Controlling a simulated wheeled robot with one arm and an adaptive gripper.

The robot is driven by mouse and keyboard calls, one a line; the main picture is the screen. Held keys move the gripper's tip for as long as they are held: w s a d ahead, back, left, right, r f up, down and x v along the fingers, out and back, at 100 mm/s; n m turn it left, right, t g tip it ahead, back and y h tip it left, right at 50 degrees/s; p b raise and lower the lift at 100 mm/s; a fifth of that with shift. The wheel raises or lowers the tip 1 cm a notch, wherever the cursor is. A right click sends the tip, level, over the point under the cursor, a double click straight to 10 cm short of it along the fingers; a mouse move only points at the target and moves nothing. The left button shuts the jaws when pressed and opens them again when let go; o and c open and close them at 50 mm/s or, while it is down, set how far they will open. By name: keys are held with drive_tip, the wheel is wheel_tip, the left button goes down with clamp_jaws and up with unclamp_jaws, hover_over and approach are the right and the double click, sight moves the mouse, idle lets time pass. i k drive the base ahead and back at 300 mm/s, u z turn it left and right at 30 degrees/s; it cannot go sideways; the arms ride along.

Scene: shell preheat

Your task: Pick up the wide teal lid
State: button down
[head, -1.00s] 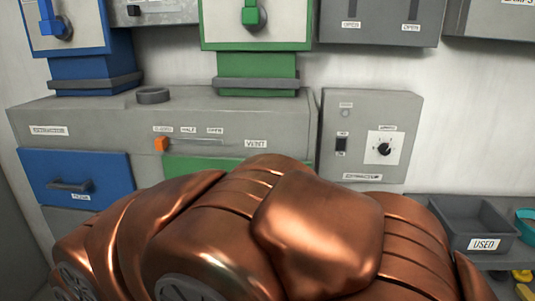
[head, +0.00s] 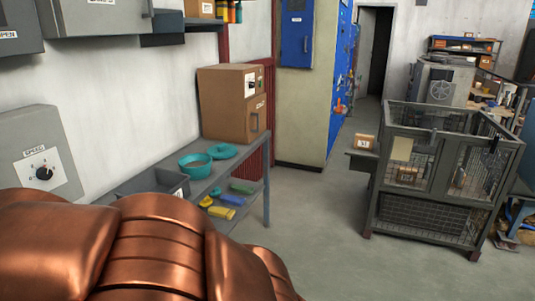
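A wide teal lid (head: 224,151) with a raised middle lies on the grey bench (head: 245,171), at its far end in the head view. A round teal pan (head: 195,164) stands just left of and in front of it. The lid appears to lie beside the pan, not on it; I cannot tell if their rims touch. My copper-coloured arm fills the lower left of the view. My gripper is not in view.
A grey tray (head: 140,182) sits at the bench's near end, partly hidden by my arm. A brown box unit (head: 228,105) stands behind the lid. Yellow and green items (head: 221,212) lie below. A wire-mesh cage cart (head: 440,175) stands right; the floor (head: 310,235) between is clear.

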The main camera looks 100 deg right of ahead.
sight(223, 150)
drive_tip(key=z, duration=2.8)
drive_tip(key=k, duration=0.2)
drive_tip(key=z, duration=1)
drive_tip(key=k, duration=1.1)
drive_tip(key=z, duration=0.55)
drive_tip(key=i, duration=2.9)
drive_tip(key=u, duration=1.45)
drive_tip(key=i, duration=0.85)
drive_tip(key=u, duration=1)
